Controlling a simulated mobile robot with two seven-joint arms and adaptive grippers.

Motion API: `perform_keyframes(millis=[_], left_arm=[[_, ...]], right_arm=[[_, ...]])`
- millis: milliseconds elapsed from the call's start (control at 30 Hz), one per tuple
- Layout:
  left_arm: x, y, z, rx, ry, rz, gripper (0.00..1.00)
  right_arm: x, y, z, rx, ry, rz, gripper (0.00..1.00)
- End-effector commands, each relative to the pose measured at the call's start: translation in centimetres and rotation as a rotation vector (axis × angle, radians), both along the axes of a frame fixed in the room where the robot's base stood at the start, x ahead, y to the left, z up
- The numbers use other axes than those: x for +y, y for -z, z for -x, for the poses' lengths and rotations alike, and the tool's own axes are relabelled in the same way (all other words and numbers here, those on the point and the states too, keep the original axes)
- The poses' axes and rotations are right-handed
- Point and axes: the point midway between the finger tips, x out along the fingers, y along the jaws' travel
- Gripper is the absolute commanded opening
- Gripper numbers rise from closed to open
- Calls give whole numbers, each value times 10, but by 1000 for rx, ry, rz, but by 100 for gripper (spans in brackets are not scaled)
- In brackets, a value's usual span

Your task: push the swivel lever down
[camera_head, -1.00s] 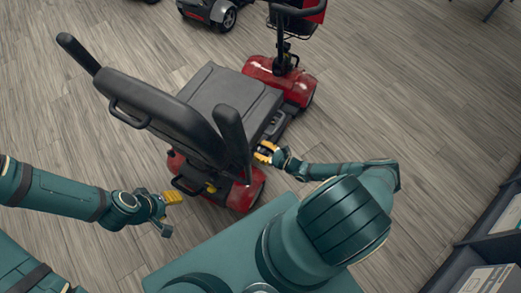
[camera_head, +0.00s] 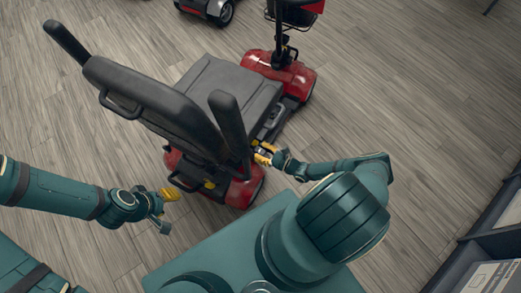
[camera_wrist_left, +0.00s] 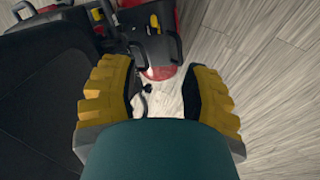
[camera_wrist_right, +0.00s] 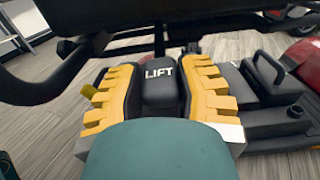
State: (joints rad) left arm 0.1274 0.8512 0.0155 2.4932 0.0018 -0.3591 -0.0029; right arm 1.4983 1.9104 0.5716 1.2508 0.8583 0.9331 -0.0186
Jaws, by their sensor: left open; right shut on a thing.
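The red scooter (camera_head: 272,82) has a black seat (camera_head: 225,95) with backrest and two raised armrests. My right gripper (camera_head: 263,154) is at the near right side of the seat base. In the right wrist view it is shut on a black lever end marked LIFT (camera_wrist_right: 162,85), which sits between its yellow fingers. I see no lever marked as swivel. A small yellow part (camera_head: 209,185) shows under the rear of the seat; I cannot tell what it is. My left gripper (camera_head: 169,194) is open and empty, left of the scooter's rear; its spread fingers show in the left wrist view (camera_wrist_left: 160,95).
Another scooter (camera_head: 208,8) stands at the top edge. A shelf (camera_head: 490,245) with a box is at the lower right. Wooden floor is free left and right of the red scooter. A black looped handle (camera_wrist_right: 268,80) is right of the held lever.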

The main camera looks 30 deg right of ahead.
Motion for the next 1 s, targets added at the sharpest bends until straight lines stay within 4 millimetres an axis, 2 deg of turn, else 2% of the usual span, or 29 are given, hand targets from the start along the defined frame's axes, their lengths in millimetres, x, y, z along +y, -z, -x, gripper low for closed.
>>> perform_keyframes(millis=[500, 533, 600, 633, 1000], left_arm=[[0, 0, 0, 0, 0, 0, 47], [0, 0, 0, 0, 0, 0, 47], [0, 0, 0, 0, 0, 0, 47], [0, 0, 0, 0, 0, 0, 47], [0, 0, 0, 0, 0, 0, 47]], right_arm=[[-1, 6, 2, 6, 1, 3, 0], [-1, 6, 2, 6, 1, 3, 42], [-1, 6, 2, 6, 1, 3, 66], [-1, 6, 2, 5, 1, 3, 69], [-2, 4, 4, 2, 1, 1, 69]])
